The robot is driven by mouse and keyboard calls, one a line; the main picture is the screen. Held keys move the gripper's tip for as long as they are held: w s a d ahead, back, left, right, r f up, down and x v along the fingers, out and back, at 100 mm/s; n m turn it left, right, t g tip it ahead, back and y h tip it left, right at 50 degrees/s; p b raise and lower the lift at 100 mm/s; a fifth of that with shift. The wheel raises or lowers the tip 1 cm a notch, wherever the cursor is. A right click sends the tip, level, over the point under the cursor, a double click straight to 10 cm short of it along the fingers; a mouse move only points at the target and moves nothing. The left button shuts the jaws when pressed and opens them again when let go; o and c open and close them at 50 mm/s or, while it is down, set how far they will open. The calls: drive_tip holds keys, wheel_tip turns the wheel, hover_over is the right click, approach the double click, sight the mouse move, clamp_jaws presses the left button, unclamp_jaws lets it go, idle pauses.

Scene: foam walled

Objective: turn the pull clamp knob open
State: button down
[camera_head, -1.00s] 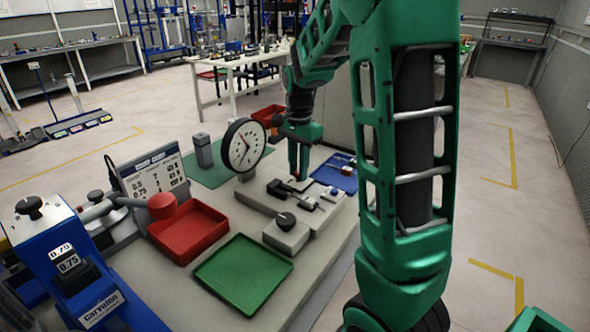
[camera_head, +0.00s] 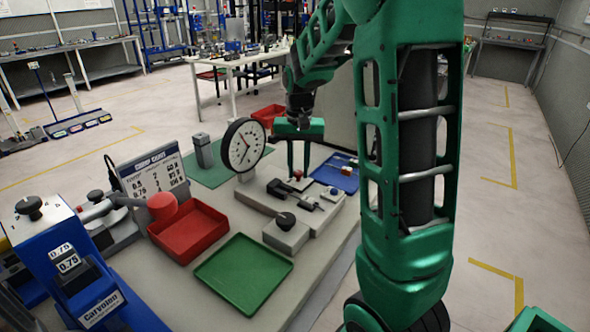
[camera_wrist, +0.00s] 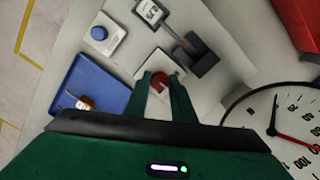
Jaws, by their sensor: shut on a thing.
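A small red knob (camera_wrist: 160,83) sits on a pale block in the wrist view, between my fingertips. In the head view the red knob (camera_head: 298,174) shows low between the fingers. My gripper (camera_head: 298,172) points straight down from above and is shut on this knob. A dark clamp bar with a dark block (camera_wrist: 195,60) lies beside the knob, in front of it in the head view. The knob's turn angle cannot be read from these frames.
A large dial (camera_head: 243,146) stands close left of my gripper. A blue tray (camera_head: 345,180) lies to its right. A grey block with a black knob (camera_head: 286,232), a green tray (camera_head: 243,275) and a red tray (camera_head: 188,232) are nearer on the bench.

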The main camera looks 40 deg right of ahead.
sight(298, 172)
drive_tip(key=n, duration=0.4)
drive_tip(key=shift+w+r+n, duration=0.1)
drive_tip(key=shift+n, duration=0.2)
drive_tip(key=n, duration=0.4)
idle(0.5)
drive_tip(key=c, duration=1.5)
unclamp_jaws()
wheel_tip(298, 172, up, 11)
drive_tip(key=shift+f, duration=0.15)
